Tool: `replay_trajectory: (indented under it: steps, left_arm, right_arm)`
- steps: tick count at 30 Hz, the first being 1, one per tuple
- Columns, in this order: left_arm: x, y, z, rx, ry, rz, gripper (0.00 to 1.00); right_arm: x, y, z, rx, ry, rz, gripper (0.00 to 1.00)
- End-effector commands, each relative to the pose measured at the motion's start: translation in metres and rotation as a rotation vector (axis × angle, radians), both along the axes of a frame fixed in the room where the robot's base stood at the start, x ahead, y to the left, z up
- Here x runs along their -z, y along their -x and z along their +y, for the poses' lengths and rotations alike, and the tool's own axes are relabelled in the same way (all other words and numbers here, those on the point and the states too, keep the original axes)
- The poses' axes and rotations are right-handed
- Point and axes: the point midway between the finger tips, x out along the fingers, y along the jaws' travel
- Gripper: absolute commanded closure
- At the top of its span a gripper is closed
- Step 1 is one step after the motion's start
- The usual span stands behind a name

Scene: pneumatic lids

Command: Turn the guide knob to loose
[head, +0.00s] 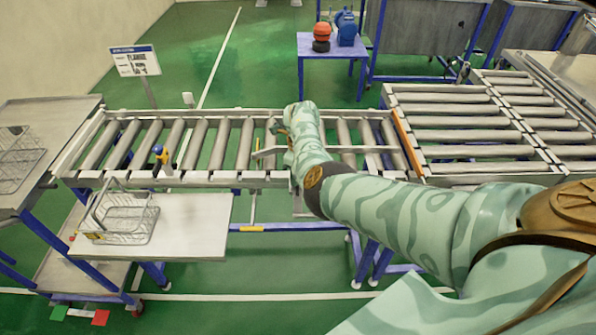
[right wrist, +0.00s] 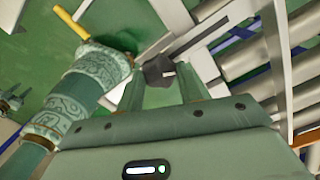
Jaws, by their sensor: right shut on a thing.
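In the right wrist view a dark, faceted knob (right wrist: 158,70) sits between the tips of my right gripper (right wrist: 168,82), which is shut on it. The hand hides the knob there. A pale guide rail (head: 356,150) shows on either side of the hand. The knob's markings cannot be read. My left gripper is not in view.
A wire basket (head: 122,218) stands on a white shelf (head: 190,235) in front of the conveyor. A blue-and-yellow fitting (head: 160,155) stands at the conveyor's left part. A wider roller section (head: 465,135) adjoins on the right. A small blue table (head: 328,50) stands behind.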

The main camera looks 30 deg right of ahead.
Motion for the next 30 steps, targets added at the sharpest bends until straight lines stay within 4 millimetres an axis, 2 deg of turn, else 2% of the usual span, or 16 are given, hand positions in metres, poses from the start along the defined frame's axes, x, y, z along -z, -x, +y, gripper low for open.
replay_trajectory:
  steps: [11, 12, 13, 14, 23, 26, 30]
  left_arm:
    - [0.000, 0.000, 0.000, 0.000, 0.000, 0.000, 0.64]
    - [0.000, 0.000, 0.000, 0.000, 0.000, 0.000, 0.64]
    - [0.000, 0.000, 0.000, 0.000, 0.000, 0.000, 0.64]
    - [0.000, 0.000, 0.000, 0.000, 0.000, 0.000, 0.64]
    - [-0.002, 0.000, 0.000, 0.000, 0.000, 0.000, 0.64]
    - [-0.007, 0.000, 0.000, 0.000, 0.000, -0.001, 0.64]
    - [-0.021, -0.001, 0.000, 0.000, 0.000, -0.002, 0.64]
  right_arm:
    - [-0.003, -0.002, -0.001, -0.002, 0.001, -0.007, 0.86]
    - [-0.003, -0.002, -0.001, -0.002, 0.001, -0.007, 0.53]
    - [-0.002, -0.002, -0.001, -0.002, 0.002, -0.006, 0.44]
    - [-0.002, -0.002, -0.001, -0.002, 0.001, -0.006, 0.42]
    - [-0.004, -0.001, 0.000, -0.002, 0.001, -0.003, 0.42]
    - [-0.015, -0.001, 0.000, -0.002, 0.000, -0.004, 0.42]
    - [-0.046, 0.000, -0.002, -0.001, 0.002, -0.006, 0.42]
